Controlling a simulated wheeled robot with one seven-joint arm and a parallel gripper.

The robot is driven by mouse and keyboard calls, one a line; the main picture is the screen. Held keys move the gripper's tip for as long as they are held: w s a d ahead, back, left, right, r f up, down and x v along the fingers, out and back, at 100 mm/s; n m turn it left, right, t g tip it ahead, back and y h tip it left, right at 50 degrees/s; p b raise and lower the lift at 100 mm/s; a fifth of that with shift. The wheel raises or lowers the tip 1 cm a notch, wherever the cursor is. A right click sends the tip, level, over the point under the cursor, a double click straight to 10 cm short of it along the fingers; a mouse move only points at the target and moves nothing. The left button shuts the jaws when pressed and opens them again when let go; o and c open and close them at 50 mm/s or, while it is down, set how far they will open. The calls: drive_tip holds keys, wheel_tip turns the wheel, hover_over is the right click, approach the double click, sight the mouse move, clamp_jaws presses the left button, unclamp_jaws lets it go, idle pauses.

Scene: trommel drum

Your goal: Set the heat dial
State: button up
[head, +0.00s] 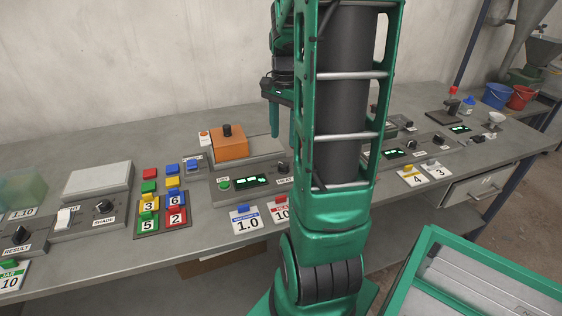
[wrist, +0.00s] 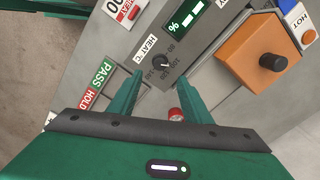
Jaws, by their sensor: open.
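The heat dial (wrist: 160,62) is a small black knob with a printed scale on a grey panel, beside a label reading HEAT. In the head view the heat dial (head: 282,168) is at the right end of the panel, just left of my arm. My gripper (wrist: 160,77) is open and empty. In the wrist view the dial lies between and just beyond the fingertips, with no visible contact. In the head view my gripper (head: 275,136) points down above the panel, partly hidden by my arm.
An orange block (head: 229,143) with a black knob stands behind the panel's lit display (head: 252,181). Number cards (head: 246,219) lie in front, and coloured numbered blocks (head: 162,208) stand to the left. A small red object (wrist: 176,114) shows between the fingers.

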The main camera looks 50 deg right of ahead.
sight(284, 164)
wheel_tip(284, 164, down, 11)
drive_tip(key=shift+r, duration=0.1)
idle(0.4)
drive_tip(key=shift+c, duration=0.4)
drive_tip(key=c, duration=1)
drive_tip(key=shift+d, duration=0.2)
drive_tip(key=shift+a, duration=0.1)
